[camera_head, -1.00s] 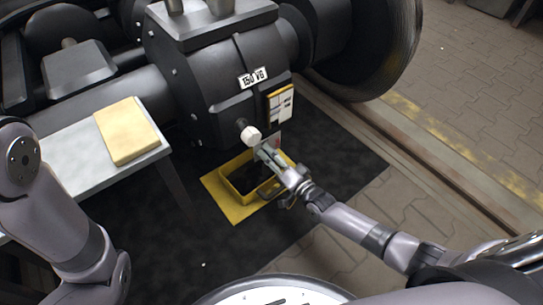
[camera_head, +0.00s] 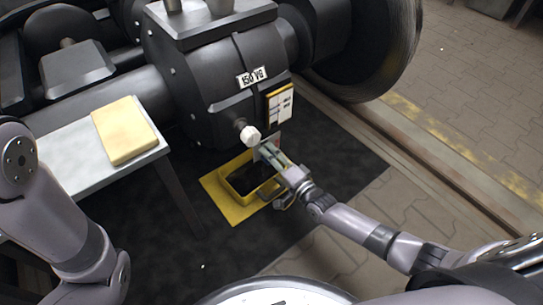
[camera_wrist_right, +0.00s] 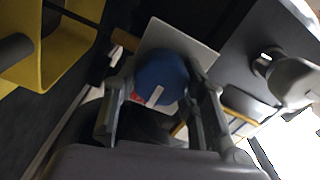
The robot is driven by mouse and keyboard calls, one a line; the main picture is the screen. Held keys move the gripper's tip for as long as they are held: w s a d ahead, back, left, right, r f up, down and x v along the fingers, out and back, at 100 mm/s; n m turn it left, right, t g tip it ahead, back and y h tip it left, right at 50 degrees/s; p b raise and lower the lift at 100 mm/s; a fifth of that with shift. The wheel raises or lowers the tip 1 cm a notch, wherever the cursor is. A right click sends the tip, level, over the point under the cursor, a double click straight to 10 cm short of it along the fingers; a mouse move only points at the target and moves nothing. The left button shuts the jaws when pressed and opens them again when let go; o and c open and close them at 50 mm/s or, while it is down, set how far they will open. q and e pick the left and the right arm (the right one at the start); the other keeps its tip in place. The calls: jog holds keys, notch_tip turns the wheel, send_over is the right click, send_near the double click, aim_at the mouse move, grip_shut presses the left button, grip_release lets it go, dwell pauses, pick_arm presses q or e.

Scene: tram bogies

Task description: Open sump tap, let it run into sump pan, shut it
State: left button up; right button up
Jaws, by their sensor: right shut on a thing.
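The sump tap has a round blue knob (camera_wrist_right: 163,76) with a white mark, in front of a pale plate (camera_wrist_right: 180,45) in the right wrist view. My right gripper (camera_head: 270,156) is shut on this knob, one finger on each side; in the head view it hides the knob. The wrist view shows the same gripper (camera_wrist_right: 162,92) close up. The yellow sump pan (camera_head: 229,187) stands on the floor below the gearbox and the gripper, dark inside; it also shows in the wrist view (camera_wrist_right: 62,62). I cannot make out any running stream. My left gripper is out of view.
A bench (camera_head: 75,155) with a yellow pad (camera_head: 124,130) stands left.

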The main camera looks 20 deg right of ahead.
jog(key=o, duration=0.9)
jog(key=shift+o, duration=1.4)
jog(key=shift+s+d, duration=0.1)
jog(key=shift+s, duration=0.05)
jog(key=v, duration=1.1)
jog(key=shift+s, duration=0.35)
jog(key=shift+d, duration=0.1)
jog(key=shift+r, duration=0.1)
